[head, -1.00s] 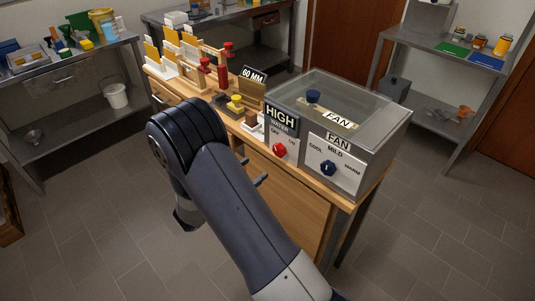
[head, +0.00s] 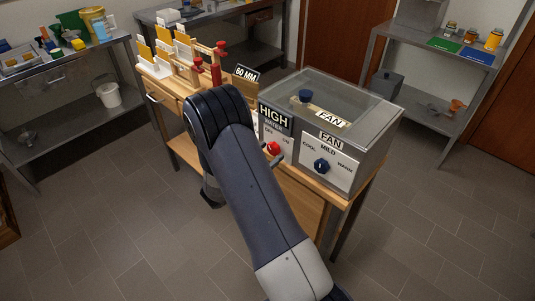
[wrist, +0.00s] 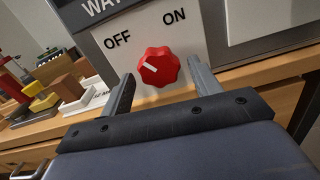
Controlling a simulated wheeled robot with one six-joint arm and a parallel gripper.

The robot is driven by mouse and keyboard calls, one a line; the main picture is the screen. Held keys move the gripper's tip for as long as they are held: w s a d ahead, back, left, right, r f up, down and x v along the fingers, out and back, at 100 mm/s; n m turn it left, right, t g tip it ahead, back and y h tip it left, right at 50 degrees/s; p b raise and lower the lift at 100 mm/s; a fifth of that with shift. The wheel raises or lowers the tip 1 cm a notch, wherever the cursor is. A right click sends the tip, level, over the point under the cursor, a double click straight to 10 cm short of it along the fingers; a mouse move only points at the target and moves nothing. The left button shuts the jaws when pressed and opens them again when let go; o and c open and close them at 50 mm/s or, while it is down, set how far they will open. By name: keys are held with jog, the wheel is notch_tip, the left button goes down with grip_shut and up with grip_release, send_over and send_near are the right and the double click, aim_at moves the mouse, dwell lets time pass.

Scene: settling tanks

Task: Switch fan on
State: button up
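A grey box with a clear lid (head: 350,93) stands on the wooden bench. Its front has a white panel with a red knob (head: 273,149) between OFF and ON, under a black HIGH WATER sign (head: 275,118). In the wrist view the red knob (wrist: 158,66) has its white mark pointing up-left, towards OFF. To its right, a panel labelled FAN has a blue knob (head: 321,166) with COOL, MILD and WARM. My gripper (wrist: 161,72) is open, one finger on each side of the red knob; I cannot tell if they touch it. In the head view my arm mostly hides the gripper.
Wooden blocks and red-topped clamps (head: 215,72) stand left of the box. A shelf with jars (head: 440,50) is at right. The tiled floor in front is clear.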

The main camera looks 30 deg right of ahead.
jog(key=c, duration=0.9)
